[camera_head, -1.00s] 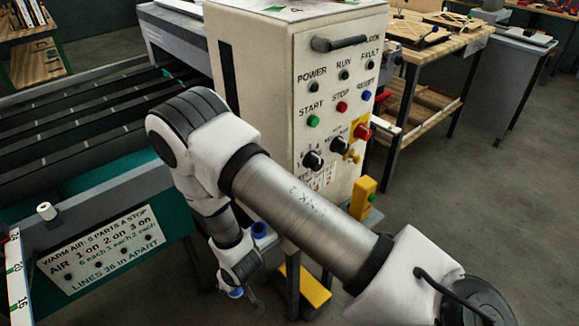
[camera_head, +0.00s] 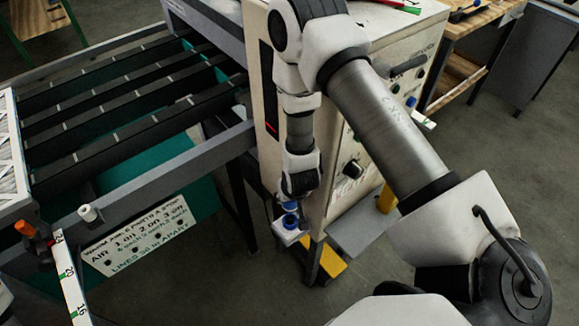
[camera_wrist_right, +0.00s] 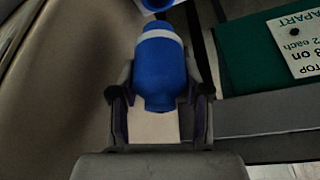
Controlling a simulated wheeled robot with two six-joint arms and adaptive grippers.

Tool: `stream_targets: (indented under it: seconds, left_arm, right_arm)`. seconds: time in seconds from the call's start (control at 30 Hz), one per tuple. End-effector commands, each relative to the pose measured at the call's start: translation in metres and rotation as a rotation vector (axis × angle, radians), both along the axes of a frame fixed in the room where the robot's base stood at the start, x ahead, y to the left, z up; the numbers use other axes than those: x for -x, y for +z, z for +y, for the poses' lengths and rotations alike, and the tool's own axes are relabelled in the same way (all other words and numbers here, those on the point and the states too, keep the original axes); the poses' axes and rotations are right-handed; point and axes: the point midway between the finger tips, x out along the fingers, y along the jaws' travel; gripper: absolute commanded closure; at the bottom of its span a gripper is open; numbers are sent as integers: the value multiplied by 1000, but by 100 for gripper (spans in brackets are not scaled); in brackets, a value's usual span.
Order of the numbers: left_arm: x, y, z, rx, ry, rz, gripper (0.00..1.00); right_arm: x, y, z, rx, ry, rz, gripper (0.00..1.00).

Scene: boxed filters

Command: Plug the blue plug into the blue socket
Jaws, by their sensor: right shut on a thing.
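The blue plug (camera_wrist_right: 160,70), with a white band near its far end, is held between the two fingers of my right gripper (camera_wrist_right: 160,100). In the head view my right gripper (camera_head: 287,208) points down beside the lower front corner of the cream control cabinet, with the plug (camera_head: 290,206) partly hidden by it. The blue socket (camera_head: 291,222) sits on a small white block just below the plug. In the wrist view part of the socket (camera_wrist_right: 157,4) shows at the top edge, just beyond the plug's end, with a small gap. My left gripper is not in view.
The cream cabinet (camera_head: 345,190) stands right beside my right wrist. A conveyor (camera_head: 130,130) with dark slats lies to the left, with a white sign (camera_head: 140,236) on its side. A yellow piece (camera_head: 330,262) is low behind the socket. Open floor lies at the right.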

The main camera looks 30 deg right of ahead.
Motion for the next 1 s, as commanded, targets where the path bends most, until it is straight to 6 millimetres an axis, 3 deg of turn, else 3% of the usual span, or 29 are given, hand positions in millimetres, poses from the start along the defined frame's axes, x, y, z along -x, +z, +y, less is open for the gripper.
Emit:
stream_targets:
  seconds: [0.2,0.4,1.0]
  left_arm:
    - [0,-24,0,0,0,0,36]
    - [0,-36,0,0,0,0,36]
    - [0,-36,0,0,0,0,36]
  right_arm:
    - [0,-30,0,0,1,0,91]
    - [0,-47,0,0,1,0,91]
    - [0,-48,0,0,0,0,91]
